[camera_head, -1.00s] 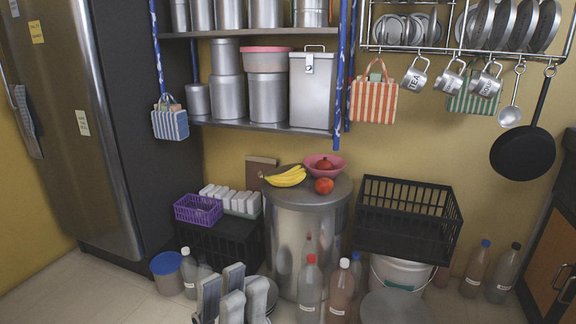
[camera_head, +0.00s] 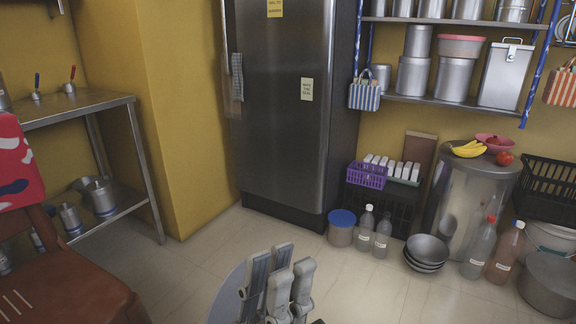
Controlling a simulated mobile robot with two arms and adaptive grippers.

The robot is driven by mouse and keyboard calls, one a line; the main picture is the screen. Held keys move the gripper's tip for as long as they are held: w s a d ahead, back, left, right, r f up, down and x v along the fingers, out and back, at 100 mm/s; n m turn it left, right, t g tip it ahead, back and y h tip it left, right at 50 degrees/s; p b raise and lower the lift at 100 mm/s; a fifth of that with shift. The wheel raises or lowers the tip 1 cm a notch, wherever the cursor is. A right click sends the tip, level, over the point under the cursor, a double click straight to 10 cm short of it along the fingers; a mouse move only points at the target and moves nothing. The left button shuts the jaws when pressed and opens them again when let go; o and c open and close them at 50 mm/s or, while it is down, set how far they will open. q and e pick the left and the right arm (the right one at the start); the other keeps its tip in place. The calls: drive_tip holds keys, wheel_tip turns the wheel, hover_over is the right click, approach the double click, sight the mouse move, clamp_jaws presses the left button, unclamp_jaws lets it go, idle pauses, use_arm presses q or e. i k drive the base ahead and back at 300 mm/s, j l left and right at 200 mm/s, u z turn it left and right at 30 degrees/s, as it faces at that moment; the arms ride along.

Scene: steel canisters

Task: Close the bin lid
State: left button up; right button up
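No bin is clearly marked. A flat, round pale blue-grey surface (camera_head: 226,296) shows at the bottom centre, partly behind my gripper; I cannot tell if it is the bin lid. A large steel drum (camera_head: 462,205) with a flat round top stands at the right. A small tub (camera_head: 341,232) with a blue lid, which is on it, stands on the floor. My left gripper (camera_head: 278,270) shows its grey fingers pointing up in front of the round surface, with nothing seen between them; its opening is unclear. My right gripper is not in view.
A red-brown chair (camera_head: 65,265) and a steel table (camera_head: 75,108) stand at the left. A steel fridge (camera_head: 275,120) is at the back. Bottles (camera_head: 480,252), stacked bowls (camera_head: 426,252) and a pot (camera_head: 549,284) stand at the right. The floor (camera_head: 375,292) is clear in the middle.

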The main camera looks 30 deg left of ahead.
sight(224, 308)
drive_tip(key=k+j, duration=0.3)
drive_tip(key=j, duration=0.15)
drive_tip(key=k+j, duration=0.25)
drive_tip(key=j, duration=0.25)
drive_tip(key=k+j, duration=0.3)
drive_tip(key=j, duration=0.15)
drive_tip(key=k+j, duration=0.3)
drive_tip(key=j, duration=0.15)
drive_tip(key=j+u, duration=0.2)
drive_tip(key=u, duration=0.25)
drive_tip(key=i+j+u, duration=0.1)
drive_tip(key=u, duration=0.35)
